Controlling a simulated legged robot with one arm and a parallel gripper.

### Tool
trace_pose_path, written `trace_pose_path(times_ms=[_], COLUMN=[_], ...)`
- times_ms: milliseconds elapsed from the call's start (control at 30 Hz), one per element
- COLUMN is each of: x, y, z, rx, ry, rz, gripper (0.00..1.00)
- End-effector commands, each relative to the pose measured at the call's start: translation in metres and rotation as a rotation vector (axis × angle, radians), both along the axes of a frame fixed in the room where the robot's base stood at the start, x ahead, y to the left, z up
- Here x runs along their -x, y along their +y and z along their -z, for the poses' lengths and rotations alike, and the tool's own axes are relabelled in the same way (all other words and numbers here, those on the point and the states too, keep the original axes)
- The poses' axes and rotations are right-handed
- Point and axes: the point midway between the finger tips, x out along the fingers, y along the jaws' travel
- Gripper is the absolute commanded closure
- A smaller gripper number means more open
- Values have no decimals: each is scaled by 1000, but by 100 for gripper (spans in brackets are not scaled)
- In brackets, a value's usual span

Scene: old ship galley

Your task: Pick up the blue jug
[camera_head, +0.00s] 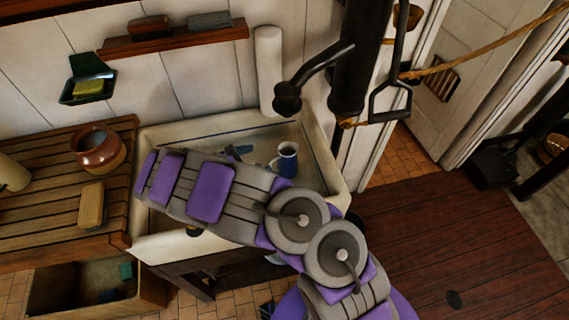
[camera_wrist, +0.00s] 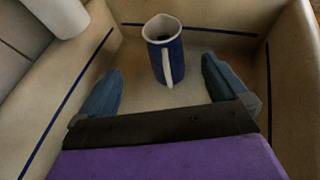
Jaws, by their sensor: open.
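The blue jug (camera_wrist: 157,60) stands upright on the floor of a cream sink. It has a pale rim and a pale handle that faces my gripper. It also shows in the head view (camera_head: 287,160), partly hidden behind my arm. My gripper (camera_wrist: 163,92) is open and empty, reaching down into the sink. Its two blue fingers are spread to the left and right, with the jug a little ahead of the gap between them. In the head view my arm hides most of my gripper.
The sink's walls (camera_head: 205,126) rise around the jug and my gripper. A black pump (camera_head: 360,65) with a spout hangs over the sink's right part. A white cylinder (camera_head: 269,70) stands at its back. A slatted wooden counter (camera_head: 50,150) with a brown pot (camera_head: 98,150) lies to the left.

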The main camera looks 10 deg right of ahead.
Motion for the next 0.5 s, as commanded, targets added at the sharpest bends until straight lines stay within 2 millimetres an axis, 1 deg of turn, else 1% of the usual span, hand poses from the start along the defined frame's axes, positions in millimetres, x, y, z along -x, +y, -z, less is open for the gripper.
trace_pose_path(times_ms=[33, 200, 333, 500], x=[-3, -14, -22, -26], y=[-11, -39, -55, -64], z=[5, 18, 25, 28], rx=[3, 3, 3, 4], ry=[2, 1, 1, 0], rz=[5, 6, 5, 3], gripper=[0, 0, 0, 0])
